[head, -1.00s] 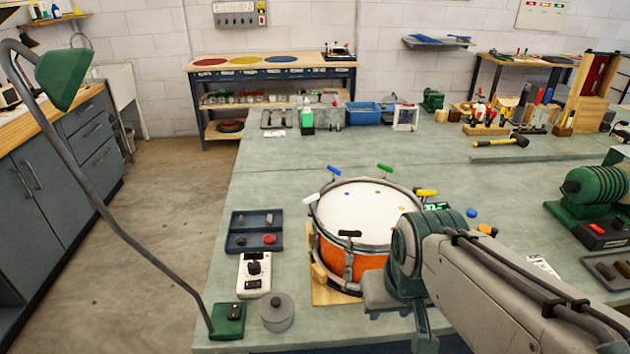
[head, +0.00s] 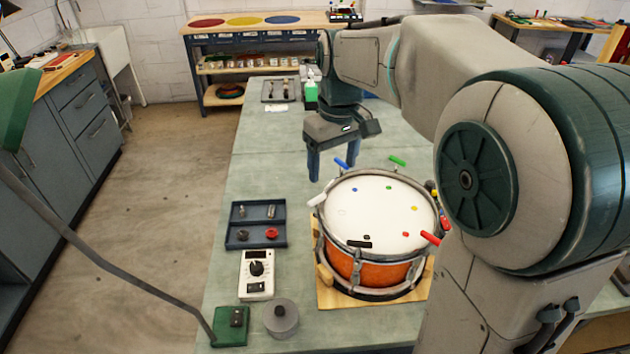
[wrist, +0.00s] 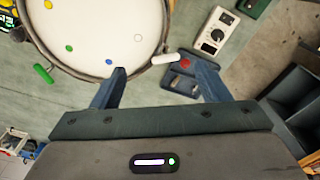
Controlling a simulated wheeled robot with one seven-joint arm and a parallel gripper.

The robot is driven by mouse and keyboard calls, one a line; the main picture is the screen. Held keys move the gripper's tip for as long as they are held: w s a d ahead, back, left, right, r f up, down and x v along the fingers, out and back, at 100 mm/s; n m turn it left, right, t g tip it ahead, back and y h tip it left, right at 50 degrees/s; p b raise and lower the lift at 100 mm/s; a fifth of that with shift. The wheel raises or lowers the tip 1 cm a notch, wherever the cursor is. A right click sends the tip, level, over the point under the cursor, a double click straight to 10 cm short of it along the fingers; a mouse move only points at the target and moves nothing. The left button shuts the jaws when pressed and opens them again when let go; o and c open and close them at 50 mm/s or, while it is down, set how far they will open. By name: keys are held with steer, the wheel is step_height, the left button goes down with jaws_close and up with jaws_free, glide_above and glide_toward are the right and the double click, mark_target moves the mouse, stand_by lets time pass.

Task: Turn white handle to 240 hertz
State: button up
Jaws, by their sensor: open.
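The orange drum (head: 365,272) with a white head stands on a wooden board on the bench. Its white handle (head: 318,199) sticks out from the rim at the left. In the wrist view the white handle (wrist: 166,58) shows between the finger tips, beyond them. My gripper (head: 329,172) is open and empty, pointing down above the bench behind the drum's left side; it also shows in the wrist view (wrist: 158,72). The white meter box (head: 256,275) with a black dial stands left of the drum; its reading is too small to make out.
Blue (head: 341,163), green (head: 397,160) and red (head: 430,239) handles stand around the rim. A dark parts tray (head: 256,236), a grey lidded pot (head: 281,317) and the green lamp base (head: 230,327) lie left of the drum. The bench behind is mostly clear.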

mark_target(317, 198)
steer(key=w+a+n, duration=0.1)
steer(key=w+a, duration=0.2)
step_height(317, 198, down, 13)
steer(key=shift+r+p, duration=0.15)
steer(key=shift+p, duration=0.9)
steer(key=c, duration=1)
